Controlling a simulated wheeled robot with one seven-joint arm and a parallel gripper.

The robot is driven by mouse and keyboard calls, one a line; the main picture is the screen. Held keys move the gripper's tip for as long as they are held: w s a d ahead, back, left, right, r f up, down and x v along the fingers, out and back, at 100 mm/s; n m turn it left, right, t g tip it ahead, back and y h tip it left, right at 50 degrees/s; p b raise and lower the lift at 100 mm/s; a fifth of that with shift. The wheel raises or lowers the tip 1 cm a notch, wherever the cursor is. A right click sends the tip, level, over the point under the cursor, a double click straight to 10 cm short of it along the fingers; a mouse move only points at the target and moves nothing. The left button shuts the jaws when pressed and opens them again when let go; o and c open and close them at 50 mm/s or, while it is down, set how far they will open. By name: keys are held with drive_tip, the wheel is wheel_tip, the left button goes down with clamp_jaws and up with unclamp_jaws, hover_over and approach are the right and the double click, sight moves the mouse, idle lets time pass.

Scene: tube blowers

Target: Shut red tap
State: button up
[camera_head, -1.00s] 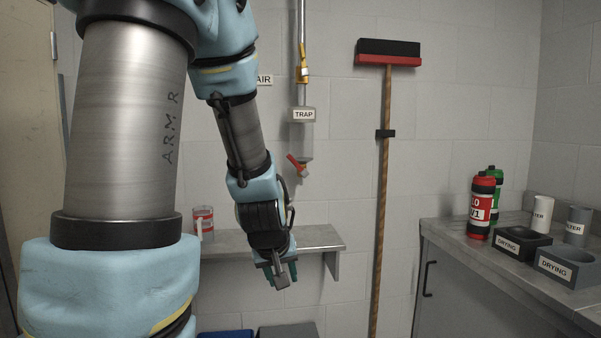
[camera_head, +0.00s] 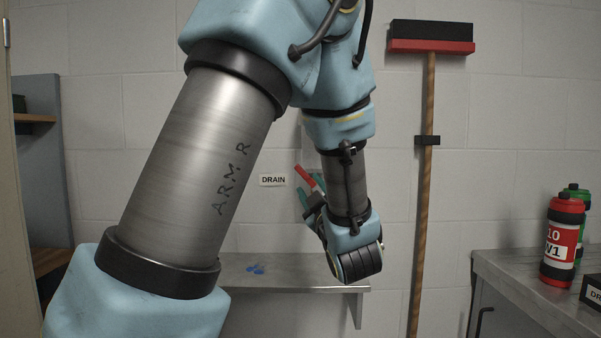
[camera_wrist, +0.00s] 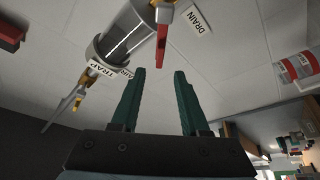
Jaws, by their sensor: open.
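The red tap handle (camera_head: 303,175) shows beside my gripper's teal fingers in the head view. My gripper (camera_wrist: 160,72) is open and empty. The handle's free end lies in line with the gap between the fingertips, and I see no contact. In the head view my gripper (camera_head: 309,188) points up and left towards the wall, and my arm hides the trap and most of the tap.
A DRAIN label (camera_head: 273,180) is on the wall left of the tap. A metal shelf (camera_head: 290,289) with a blue patch lies below. A broom (camera_head: 427,150) hangs to the right. A counter (camera_head: 530,290) with red and green bottles stands at far right.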

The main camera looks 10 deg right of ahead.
sight(302, 174)
drive_tip(key=p+x, duration=0.2)
drive_tip(key=x, duration=0.6)
drive_tip(key=shift+w+p, duration=0.3)
drive_tip(key=shift+w, duration=0.1)
drive_tip(key=shift+c, duration=0.2)
clamp_jaws()
idle(0.7)
